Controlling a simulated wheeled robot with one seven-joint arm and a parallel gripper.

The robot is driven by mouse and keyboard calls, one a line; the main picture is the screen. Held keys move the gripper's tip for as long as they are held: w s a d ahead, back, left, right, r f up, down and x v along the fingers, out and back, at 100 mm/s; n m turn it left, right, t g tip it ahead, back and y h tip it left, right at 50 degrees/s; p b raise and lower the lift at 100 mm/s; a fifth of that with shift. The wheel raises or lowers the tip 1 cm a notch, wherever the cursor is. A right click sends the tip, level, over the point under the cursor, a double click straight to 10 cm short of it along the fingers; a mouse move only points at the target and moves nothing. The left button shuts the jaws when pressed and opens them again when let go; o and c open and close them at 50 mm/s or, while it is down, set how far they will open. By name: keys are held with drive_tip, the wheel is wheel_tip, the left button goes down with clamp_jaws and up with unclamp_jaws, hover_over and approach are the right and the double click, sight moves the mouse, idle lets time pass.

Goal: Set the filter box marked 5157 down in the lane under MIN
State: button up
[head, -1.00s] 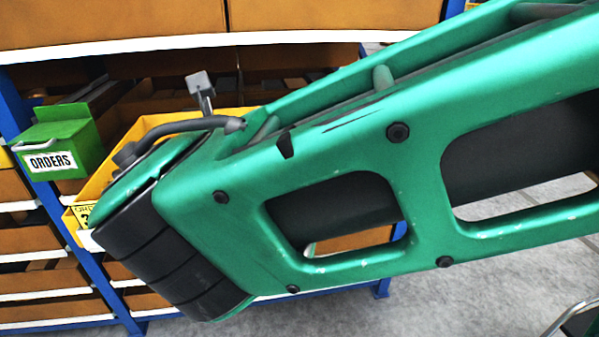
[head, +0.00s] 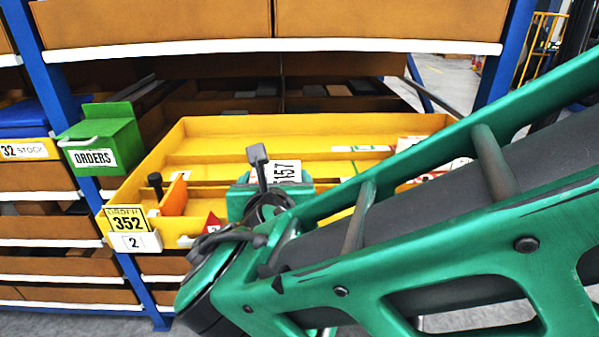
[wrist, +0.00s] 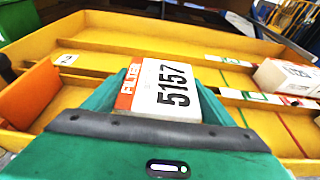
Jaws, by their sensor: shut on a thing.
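The filter box marked 5157 (wrist: 165,88) is white with an orange end band and black digits. My gripper (wrist: 158,100) is shut on it, with a green finger at each side. In the head view the box (head: 284,172) shows above my wrist, over the yellow tray (head: 190,130). The tray has long dividers forming lanes, with red and green marks across them. I cannot read the word MIN on any label. The wrist view does not settle whether the box's underside touches the tray.
Another white box (wrist: 288,77) sits at the tray's right. An orange block (head: 174,196) and a red triangular piece (head: 212,222) are at its left. A green ORDERS box (head: 103,142) hangs on the blue post. A shelf (head: 270,46) runs above the tray.

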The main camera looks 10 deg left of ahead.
drive_tip(key=shift+f, duration=0.85)
drive_tip(key=o, duration=1.2)
drive_tip(key=shift+f, duration=0.1)
drive_tip(key=v, duration=1.2)
drive_tip(key=shift+s, duration=0.1)
